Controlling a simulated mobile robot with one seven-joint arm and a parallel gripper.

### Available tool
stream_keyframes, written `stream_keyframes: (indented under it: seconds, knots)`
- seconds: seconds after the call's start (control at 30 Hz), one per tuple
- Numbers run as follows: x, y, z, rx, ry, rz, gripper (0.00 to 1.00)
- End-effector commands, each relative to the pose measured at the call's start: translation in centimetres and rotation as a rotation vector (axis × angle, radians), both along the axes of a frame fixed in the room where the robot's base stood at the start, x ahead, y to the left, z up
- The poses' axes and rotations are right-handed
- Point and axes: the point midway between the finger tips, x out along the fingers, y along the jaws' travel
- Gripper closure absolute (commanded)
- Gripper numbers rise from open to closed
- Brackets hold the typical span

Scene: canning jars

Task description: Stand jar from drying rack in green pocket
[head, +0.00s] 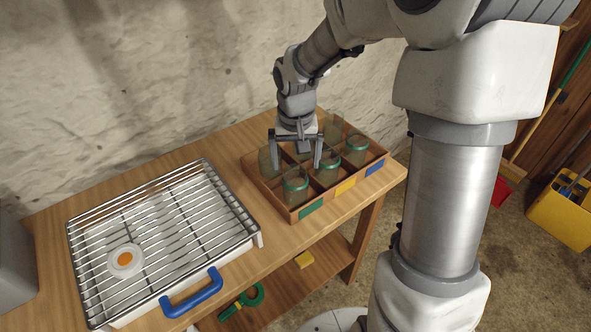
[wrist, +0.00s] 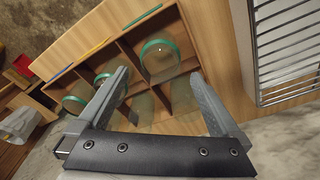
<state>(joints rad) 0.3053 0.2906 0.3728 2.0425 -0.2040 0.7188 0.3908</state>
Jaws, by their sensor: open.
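The shallow wooden crate (head: 268,198) on the bench has several pockets, with green (head: 311,208), yellow and blue labels along its front. A green-rimmed glass jar (head: 296,186) stands in the front pocket behind the green label; it also shows in the wrist view (wrist: 160,60). A clear jar (head: 266,163) without a visible green rim stands behind it, partly hidden by a finger. My gripper (head: 297,152) is open over the crate's back left part, fingers pointing down. I cannot tell whether any glass is between them. The wire drying rack (head: 185,215) holds no jar.
More green-rimmed jars (head: 327,167) (head: 356,148) stand behind the yellow and blue labels, and a clear jar (head: 334,130) at the back right. A white disc with an orange centre (head: 125,260) shows at the rack. The wall rises close behind the bench.

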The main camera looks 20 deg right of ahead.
Motion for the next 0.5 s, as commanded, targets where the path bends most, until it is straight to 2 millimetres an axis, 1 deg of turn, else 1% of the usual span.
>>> stream_keyframes:
  seconds: [0.03, 0.1, 0.2, 0.3, 0.5]
  knots:
    - [-0.1, 0.0, 1.1, 0.0, -0.002, -0.001, 0.0]
    - [-0.2, 0.0, 2.0, -0.001, -0.002, 0.0, 0.0]
    - [-0.3, 0.0, 2.8, 0.0, 0.0, -0.001, 0.0]
    - [-0.4, 0.0, 3.2, 0.0, 0.0, -0.001, 0.0]
    - [-0.4, 0.1, 3.2, 0.0, 0.001, -0.001, 0.0]
